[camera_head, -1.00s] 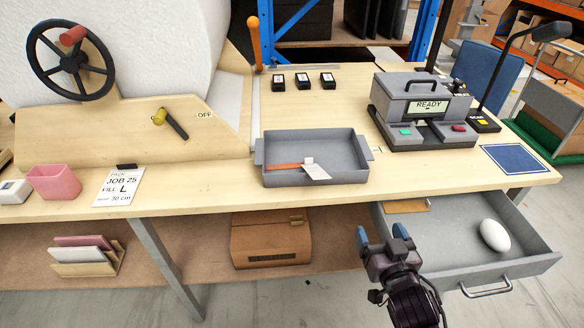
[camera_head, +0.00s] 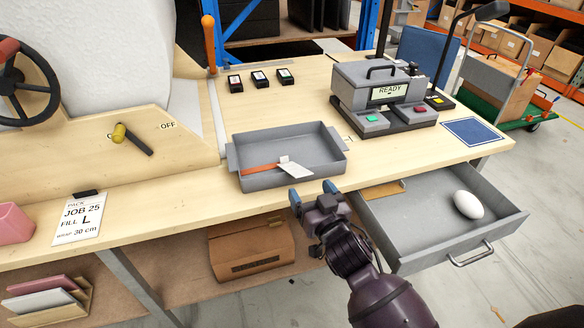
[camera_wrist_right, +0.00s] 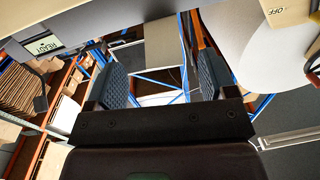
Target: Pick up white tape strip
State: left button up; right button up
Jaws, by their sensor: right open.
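A small flat white piece (camera_head: 292,167), which may be the white tape strip, lies in the grey tray (camera_head: 322,174) on the workbench. It sits against a thin orange-brown strip (camera_head: 260,168); whether the two are joined I cannot tell. My right gripper (camera_head: 311,194) is in front of the tray near the bench's front edge, apart from the white piece. Its blue-tipped fingers are spread and empty, and they also show apart in the right wrist view (camera_wrist_right: 165,85). The white piece is not recognisable in the wrist view. My left gripper is not in view.
An open drawer (camera_head: 420,228) with a white egg-shaped object (camera_head: 468,204) juts out right of my right arm. A grey machine marked READY (camera_head: 385,95) stands behind the tray. Three small black boxes (camera_head: 260,80) sit at the back. Bench top around the tray is clear.

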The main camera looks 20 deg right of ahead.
aim_at(300, 173)
jog(key=shift+w+a+r, duration=0.1)
jog(key=shift+w+a, duration=0.1)
jog(key=shift+w, duration=0.95)
jog(key=shift+w+a, duration=0.2)
jog(key=shift+w, duration=1.85)
jog(key=shift+c, duration=0.4)
jog(key=c, duration=0.9)
jog(key=shift+r, duration=0.15)
